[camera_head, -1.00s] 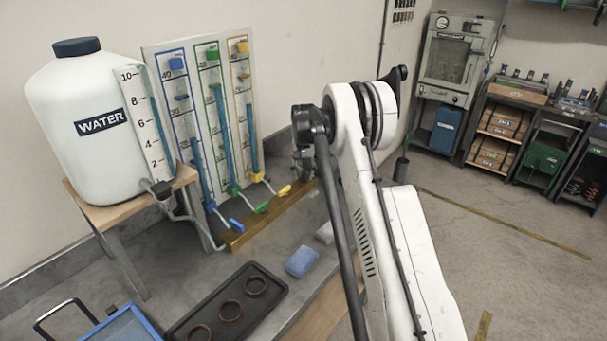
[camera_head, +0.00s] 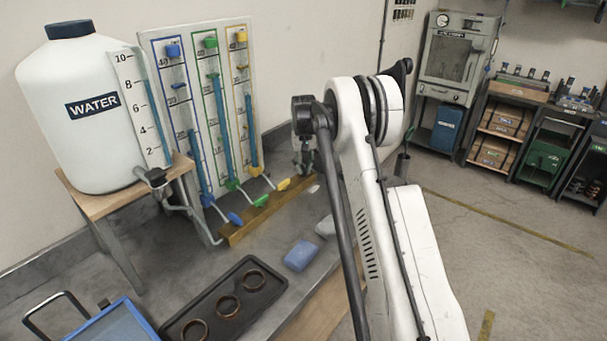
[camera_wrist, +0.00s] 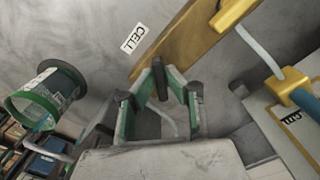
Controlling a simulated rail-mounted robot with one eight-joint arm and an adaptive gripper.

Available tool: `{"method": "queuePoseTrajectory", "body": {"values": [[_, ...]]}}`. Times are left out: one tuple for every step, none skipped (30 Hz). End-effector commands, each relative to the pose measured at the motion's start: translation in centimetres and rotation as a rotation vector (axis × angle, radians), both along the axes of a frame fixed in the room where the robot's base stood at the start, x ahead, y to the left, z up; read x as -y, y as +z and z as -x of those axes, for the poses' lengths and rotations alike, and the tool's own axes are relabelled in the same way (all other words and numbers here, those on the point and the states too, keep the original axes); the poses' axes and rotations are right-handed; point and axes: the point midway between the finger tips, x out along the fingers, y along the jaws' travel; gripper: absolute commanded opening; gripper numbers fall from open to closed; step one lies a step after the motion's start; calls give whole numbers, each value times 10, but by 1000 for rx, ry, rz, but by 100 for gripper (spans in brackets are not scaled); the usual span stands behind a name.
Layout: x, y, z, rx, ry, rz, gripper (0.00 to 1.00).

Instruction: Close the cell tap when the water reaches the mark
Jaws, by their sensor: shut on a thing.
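In the wrist view my gripper (camera_wrist: 160,92) has its green and grey fingers closed around a dark, upright handle (camera_wrist: 160,78), which appears to be the cell tap's. A white CELL label (camera_wrist: 134,38) lies on the grey surface beside it. A clear cylinder with a green band (camera_wrist: 42,103), perhaps the cell, is at the left; its mark and water level cannot be read. In the head view the white WATER tank (camera_head: 75,115) stands on a wooden stand, left of a board (camera_head: 155,42) with blue, green and yellow scaled tubes. My gripper is mostly hidden there behind my arm.
Blue (camera_head: 235,219), green (camera_head: 261,201) and yellow (camera_head: 283,184) levers stick out along a wooden rail (camera_head: 230,236). A black tray (camera_head: 178,328) with three rings and a blue block (camera_head: 300,256) lie on the bench. Shelves and an oven (camera_head: 455,60) stand at the back right.

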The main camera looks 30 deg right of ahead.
Motion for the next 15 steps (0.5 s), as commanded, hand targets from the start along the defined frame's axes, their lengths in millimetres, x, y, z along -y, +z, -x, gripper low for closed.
{"method": "queuePoseTrajectory", "body": {"values": [[0, -3, 0, 1, 27, 0, 0], [0, -2, 0, 1, 41, 0, 0], [0, -2, 0, 1, 58, 0, 0], [0, -1, 0, 1, 67, 0, 0], [0, -1, 0, 1, 74, 0, 0], [0, -1, 0, 1, 80, 0, 0], [0, 0, 0, 1, 82, 0, 0], [0, 0, 0, 1, 83, 0, 0], [0, 0, 0, 1, 82, 0, 0], [0, 0, 0, 1, 82, 0, 0], [0, 1, 0, 1, 82, 0, 0], [0, 1, 0, 1, 82, 0, 0], [0, 1, 0, 1, 81, 0, 0], [0, 1, 0, 1, 81, 0, 0], [0, 1, 0, 1, 81, 0, 14]]}}
